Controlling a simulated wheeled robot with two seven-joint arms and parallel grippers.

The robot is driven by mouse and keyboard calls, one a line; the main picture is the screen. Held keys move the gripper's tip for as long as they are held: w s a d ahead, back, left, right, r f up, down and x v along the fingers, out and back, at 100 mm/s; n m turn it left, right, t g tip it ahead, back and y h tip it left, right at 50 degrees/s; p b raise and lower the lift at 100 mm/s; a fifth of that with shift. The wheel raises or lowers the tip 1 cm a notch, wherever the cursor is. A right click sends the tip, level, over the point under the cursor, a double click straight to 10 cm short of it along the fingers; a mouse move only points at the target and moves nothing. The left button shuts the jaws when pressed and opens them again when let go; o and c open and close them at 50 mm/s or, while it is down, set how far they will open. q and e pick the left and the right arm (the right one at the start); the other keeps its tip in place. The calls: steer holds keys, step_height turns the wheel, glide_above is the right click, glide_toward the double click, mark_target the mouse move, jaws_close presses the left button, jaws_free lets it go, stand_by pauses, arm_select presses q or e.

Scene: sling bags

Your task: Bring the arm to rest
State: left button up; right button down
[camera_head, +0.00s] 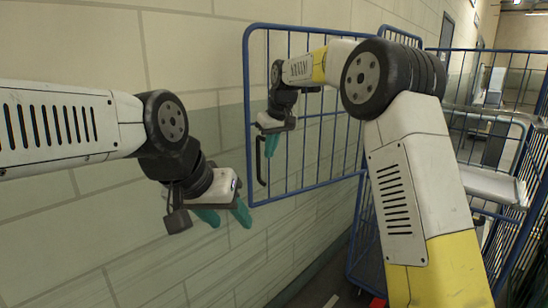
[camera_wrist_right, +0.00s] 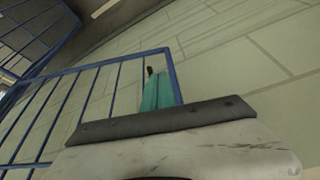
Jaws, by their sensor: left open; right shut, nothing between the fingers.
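My left arm (camera_head: 60,125) reaches in from the left of the head view. Its gripper (camera_head: 225,215) has two teal fingers spread apart, pointing down, with nothing between them, in front of the wall. My right arm (camera_head: 415,180) rises from the lower right and bends over to the left. Its gripper (camera_head: 270,146) hangs near the blue barred panel (camera_head: 248,90), with its teal fingers together and empty. In the right wrist view the teal fingers (camera_wrist_right: 157,92) appear close together in front of the blue bars. I cannot tell whether they touch the bars.
The blue barred panel belongs to a roll cage and carries a black handle (camera_head: 260,172). A grey shelf (camera_head: 492,186) is inside the cage frame at right. A pale block wall (camera_head: 190,60) runs along the left. Something red (camera_head: 378,302) lies low at the bottom edge.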

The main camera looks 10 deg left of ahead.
steer(key=v, duration=0.7)
steer(key=s+d+r+m+t, duration=0.15)
steer(key=s+d+m, duration=0.25)
steer(key=s+d, duration=1.25)
steer(key=s+d+f+m, duration=0.1)
steer(key=s+d+f, duration=0.1)
steer(key=s, duration=0.3)
steer(key=s+d+f+m+t, duration=0.1)
steer(key=s+d+f, duration=0.2)
steer(key=s, duration=0.3)
steer(key=s+d+f+m, duration=0.1)
steer(key=s+d+f, duration=0.1)
steer(key=s+f, duration=0.2)
steer(key=shift+s+d+h, duration=0.15)
steer(key=shift+s+h, duration=0.15)
steer(key=shift+s, duration=0.8)
